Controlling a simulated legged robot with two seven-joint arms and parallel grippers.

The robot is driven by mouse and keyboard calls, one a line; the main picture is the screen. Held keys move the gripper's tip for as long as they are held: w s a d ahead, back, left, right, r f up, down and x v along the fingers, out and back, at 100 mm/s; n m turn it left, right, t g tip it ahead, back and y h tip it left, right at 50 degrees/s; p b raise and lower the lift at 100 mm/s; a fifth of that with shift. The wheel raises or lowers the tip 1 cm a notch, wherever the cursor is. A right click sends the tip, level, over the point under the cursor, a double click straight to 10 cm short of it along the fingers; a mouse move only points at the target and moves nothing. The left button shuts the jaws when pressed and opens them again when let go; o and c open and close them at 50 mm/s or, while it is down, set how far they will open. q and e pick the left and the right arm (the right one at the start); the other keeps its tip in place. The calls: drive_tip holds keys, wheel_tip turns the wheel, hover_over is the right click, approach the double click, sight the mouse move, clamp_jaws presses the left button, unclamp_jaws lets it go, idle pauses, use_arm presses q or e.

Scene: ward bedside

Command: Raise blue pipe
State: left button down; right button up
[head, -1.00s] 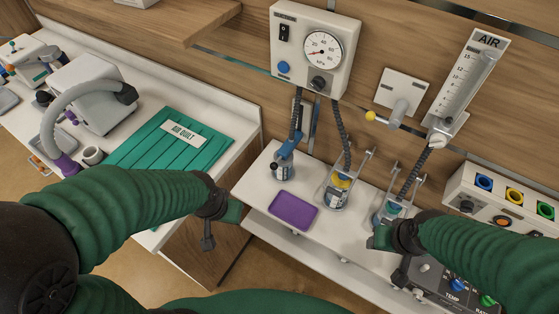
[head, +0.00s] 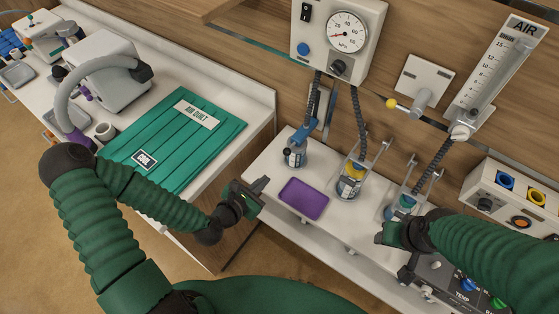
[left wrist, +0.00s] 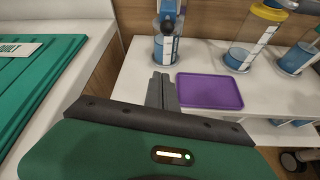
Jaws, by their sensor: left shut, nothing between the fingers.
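The blue pipe (head: 304,131) stands tilted at the top of the left jar (head: 294,156), below a dark corrugated hose. In the left wrist view the pipe (left wrist: 167,8) shows at the top edge, over the jar of blue liquid (left wrist: 165,50). My left gripper (head: 263,184) is shut and empty, left of the purple tray (head: 304,198) and apart from the pipe and jar. Its closed fingers (left wrist: 162,90) point toward the jar in the left wrist view. My right gripper (head: 383,238) is in front of the right jar; its finger gap is unclear.
The middle jar (head: 350,181) has a yellow top; the right jar (head: 401,206) has a green one. Both have hoses or metal brackets close by. A gauge box (head: 338,40) hangs above. A green quilt (head: 180,140) lies on the left counter, across a gap from the shelf.

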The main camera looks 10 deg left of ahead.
sight(299, 145)
use_arm(q)
drive_tip(key=shift+w+d+r+n, duration=0.1)
drive_tip(key=shift+w+d+n, duration=0.1)
drive_tip(key=shift+n, duration=0.1)
use_arm(e)
drive_tip(key=shift+w+d+f, duration=0.1)
drive_tip(key=shift+d+f, duration=0.1)
drive_tip(key=shift+d, duration=0.2)
use_arm(q)
drive_tip(key=w+f+b, duration=0.2)
drive_tip(key=b, duration=0.4)
drive_tip(key=b+x, duration=0.3)
drive_tip(key=w, duration=0.1)
drive_tip(key=w+d, duration=0.1)
drive_tip(key=w, duration=0.1)
drive_tip(key=shift+w+d+f+p, duration=0.2)
drive_tip(key=shift+f+p, duration=0.1)
drive_tip(key=shift+p, duration=0.05)
drive_tip(key=r, duration=0.1)
drive_tip(key=r+p, duration=0.1)
drive_tip(key=w+r, duration=0.1)
drive_tip(key=shift+d, duration=0.3)
drive_tip(key=shift+s+r, duration=0.15)
drive_tip(key=shift+r, duration=0.2)
use_arm(e)
drive_tip(key=s+x, duration=0.1)
drive_tip(key=x, duration=0.5)
drive_tip(key=shift+s+a+f, duration=0.15)
drive_tip(key=shift+s+f, duration=0.1)
drive_tip(key=shift+f, duration=0.15)
